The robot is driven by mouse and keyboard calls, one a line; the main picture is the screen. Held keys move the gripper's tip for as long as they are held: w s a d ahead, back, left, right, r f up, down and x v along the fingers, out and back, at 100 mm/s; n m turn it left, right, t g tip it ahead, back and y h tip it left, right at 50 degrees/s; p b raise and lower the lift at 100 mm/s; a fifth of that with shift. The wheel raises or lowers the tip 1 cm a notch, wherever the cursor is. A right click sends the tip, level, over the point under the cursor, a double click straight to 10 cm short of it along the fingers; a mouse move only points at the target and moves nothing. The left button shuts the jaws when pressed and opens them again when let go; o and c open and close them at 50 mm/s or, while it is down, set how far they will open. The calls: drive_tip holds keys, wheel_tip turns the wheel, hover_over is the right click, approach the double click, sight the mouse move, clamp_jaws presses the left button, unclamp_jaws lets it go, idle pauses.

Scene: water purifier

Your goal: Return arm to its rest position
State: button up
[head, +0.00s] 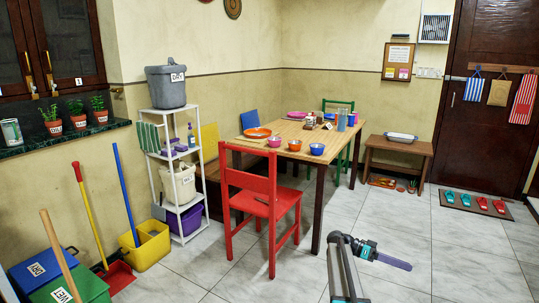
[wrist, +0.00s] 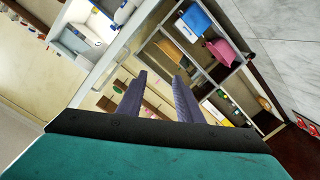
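My arm shows at the bottom right of the centre in the head view, low in front of the table. My gripper (head: 405,265) points right there, over the tiled floor, with nothing visible at its end. In the wrist view, my gripper (wrist: 159,76) has two dark purple fingers standing apart, with no object held between them. Shelving shows behind the gap. The fingers appear clear of everything around them, though the distance to the shelving is hard to judge.
A red chair (head: 248,205) stands by the wooden table (head: 277,143), left of my arm. A bench (head: 395,150) and a slipper mat (head: 473,208) lie farther back. Open floor (head: 440,240) surrounds the gripper.

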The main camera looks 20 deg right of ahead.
drive_tip(key=s+a+f+n+t+p, duration=0.25)
drive_tip(key=a+f, duration=0.25)
drive_tip(key=a, duration=0.3)
drive_tip(key=s+a+f+n+t+y+p, duration=0.1)
drive_tip(key=a+f+n+p, duration=0.3)
drive_tip(key=a, duration=0.4)
drive_tip(key=s+a+f+n+t+p, duration=0.1)
drive_tip(key=s+a+f+n+p, duration=0.15)
drive_tip(key=a+f, duration=0.45)
drive_tip(key=s+a+f+n+t+y+p, duration=0.1)
drive_tip(key=s+a+f+n+y+p, duration=0.25)
drive_tip(key=s+a, duration=0.75)
drive_tip(key=s+a+f+n+y+p, duration=0.2)
drive_tip(key=s+a+f+n+y, duration=0.25)
drive_tip(key=s+a, duration=0.6)
drive_tip(key=w+a+n+t+y, duration=0.2)
drive_tip(key=a+n, duration=0.2)
drive_tip(key=a, duration=0.5)
drive_tip(key=shift+w+f, duration=0.4)
drive_tip(key=shift+a, duration=0.1)
